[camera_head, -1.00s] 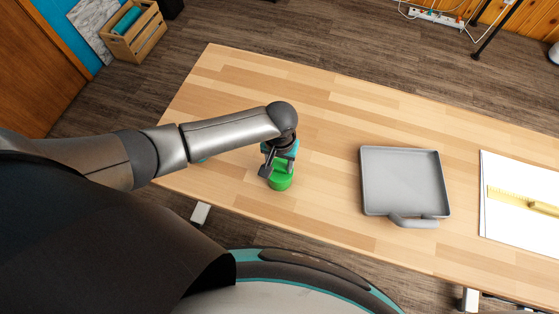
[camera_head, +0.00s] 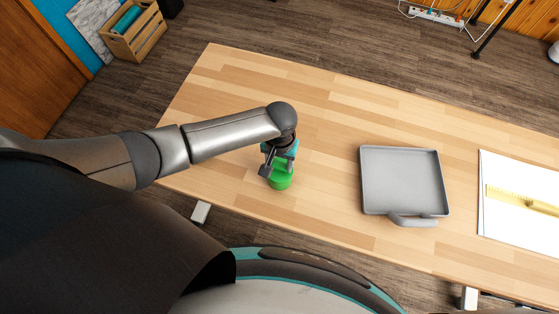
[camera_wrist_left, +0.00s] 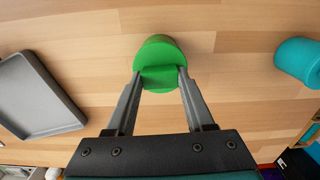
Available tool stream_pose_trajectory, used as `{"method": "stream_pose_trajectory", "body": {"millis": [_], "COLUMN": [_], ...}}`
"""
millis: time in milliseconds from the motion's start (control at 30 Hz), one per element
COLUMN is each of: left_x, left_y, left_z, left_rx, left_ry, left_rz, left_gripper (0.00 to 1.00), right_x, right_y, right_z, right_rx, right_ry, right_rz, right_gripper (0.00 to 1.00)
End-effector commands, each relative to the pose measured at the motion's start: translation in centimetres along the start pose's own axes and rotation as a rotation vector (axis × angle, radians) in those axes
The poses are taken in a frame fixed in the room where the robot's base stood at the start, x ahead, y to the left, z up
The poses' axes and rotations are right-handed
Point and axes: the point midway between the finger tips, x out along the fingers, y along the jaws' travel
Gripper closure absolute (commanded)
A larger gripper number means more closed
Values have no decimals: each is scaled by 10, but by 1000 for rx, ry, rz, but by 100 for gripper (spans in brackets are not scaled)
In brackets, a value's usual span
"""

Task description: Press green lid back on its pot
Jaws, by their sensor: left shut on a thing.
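The green lid (camera_wrist_left: 160,80) is between the fingertips of my left gripper (camera_wrist_left: 158,84) in the left wrist view, held by its raised grip. The round green body of the pot (camera_wrist_left: 158,41) shows just behind the lid there. In the head view the green pot (camera_head: 280,183) stands on the table under my left gripper (camera_head: 275,165), which is pointing down. The lid lies at the pot's top; whether it is fully seated cannot be told, as the fingers hide part of it. My right gripper is not in view.
A grey tray with a handle (camera_head: 403,180) lies on the table (camera_head: 330,110) to the right. White sheet with a yellow ruler (camera_head: 520,198) lies farther right. A teal cylinder (camera_wrist_left: 298,62) stands near the pot in the left wrist view. Table between pot and tray is clear.

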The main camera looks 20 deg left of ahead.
Motion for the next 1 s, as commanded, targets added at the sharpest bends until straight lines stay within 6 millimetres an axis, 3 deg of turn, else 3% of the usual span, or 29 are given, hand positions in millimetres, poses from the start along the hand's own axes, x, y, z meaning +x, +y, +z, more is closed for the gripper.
{"method": "stream_pose_trajectory", "body": {"millis": [100,133,400,600,700,1000], "left_x": [0,0,0,0,0,-1], "left_y": [0,0,0,0,0,0], "left_z": [0,0,0,0,0,0], "left_rx": [0,0,0,0,0,0], "left_ry": [0,0,0,0,0,0], "left_rz": [0,0,0,0,0,0], "left_gripper": [100,45,14,12,1,0], "right_x": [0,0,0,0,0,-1], "right_y": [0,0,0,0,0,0], "right_z": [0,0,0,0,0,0], "right_rx": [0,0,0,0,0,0], "right_ry": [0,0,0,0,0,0], "right_rz": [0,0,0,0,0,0], "right_gripper": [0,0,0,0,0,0]}}
